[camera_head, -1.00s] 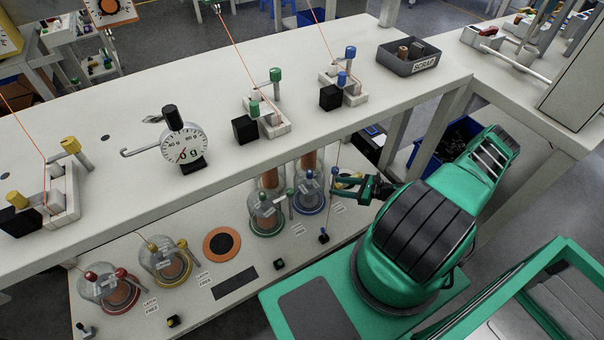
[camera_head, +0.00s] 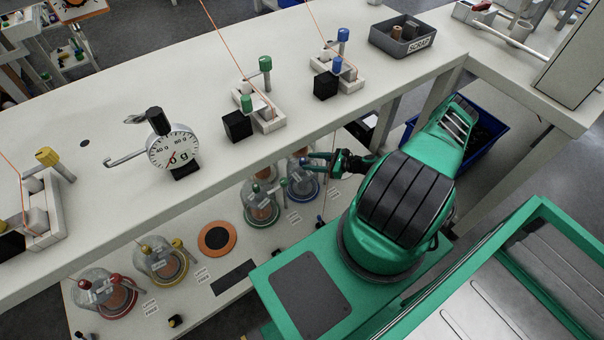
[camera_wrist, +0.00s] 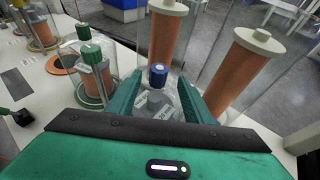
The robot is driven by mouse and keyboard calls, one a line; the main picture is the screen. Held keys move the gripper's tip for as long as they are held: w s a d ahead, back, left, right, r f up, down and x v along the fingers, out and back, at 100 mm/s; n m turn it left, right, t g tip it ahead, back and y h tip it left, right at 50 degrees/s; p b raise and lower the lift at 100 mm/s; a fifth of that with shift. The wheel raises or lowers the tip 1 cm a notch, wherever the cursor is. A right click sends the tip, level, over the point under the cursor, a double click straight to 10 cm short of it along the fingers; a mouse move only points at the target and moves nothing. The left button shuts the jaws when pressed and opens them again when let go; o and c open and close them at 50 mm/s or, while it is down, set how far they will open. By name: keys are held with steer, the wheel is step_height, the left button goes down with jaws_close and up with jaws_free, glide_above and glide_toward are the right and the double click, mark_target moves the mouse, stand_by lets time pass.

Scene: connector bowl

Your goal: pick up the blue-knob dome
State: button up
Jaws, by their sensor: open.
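The blue-knob dome (camera_head: 302,187) is a clear bell jar on a blue ring, on the lower shelf below the long bench. In the wrist view its blue knob (camera_wrist: 158,73) stands upright between the fingers of my gripper (camera_wrist: 160,88), with the clear dome below it. In the head view my gripper (camera_head: 313,163) reaches in from the right at the height of the dome's top. It is open, with a finger on each side of the knob and dome. The fingers hide the knob in the head view, and I cannot tell whether they touch the glass.
A green-knob dome (camera_head: 261,207) stands close to the left and shows in the wrist view (camera_wrist: 93,75). Tall copper-coloured cylinders (camera_wrist: 165,32) with pale caps stand just behind. The upper bench (camera_head: 120,215) overhangs the shelf. Yellow (camera_head: 165,264) and red (camera_head: 113,296) domes stand farther left.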

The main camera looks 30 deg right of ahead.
mark_target(303, 159)
steer(key=x, duration=0.4)
steer(key=shift+w+a+r, duration=0.1)
steer(key=shift+w+a, duration=0.1)
steer(key=shift+a, duration=0.1)
steer(key=shift+c, duration=0.3)
jaws_close()
steer(key=shift+r, duration=0.15)
